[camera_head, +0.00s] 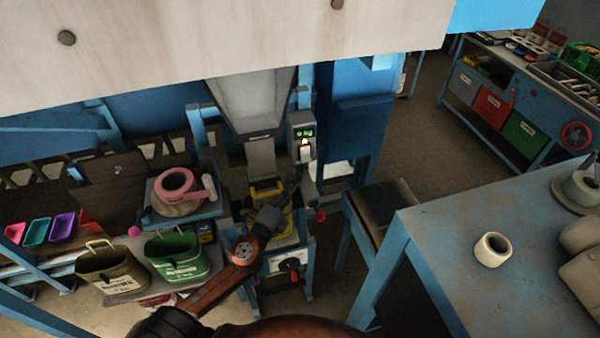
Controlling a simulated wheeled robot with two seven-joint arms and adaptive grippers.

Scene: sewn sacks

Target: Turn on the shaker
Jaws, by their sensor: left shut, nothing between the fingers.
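A grey control box (302,137) with a green lit display and a small bright spot below it is fixed to the blue frame, right of the grey hopper (255,100). My left arm reaches up from the bottom. My left gripper (298,174) is shut and empty, its tips just below the control box; I cannot tell whether they touch it. Lower on the stand is a white panel with a dark round knob (291,264). A red button (320,215) shows at its right. I cannot tell which control belongs to the shaker. My right gripper is not in view.
A green bag (178,257) and an olive bag (112,270) stand at the left, near a pink tape roll (175,182). A blue table (475,225) with a pale roll (492,249) stands at the right. A large pale panel (220,35) spans the top.

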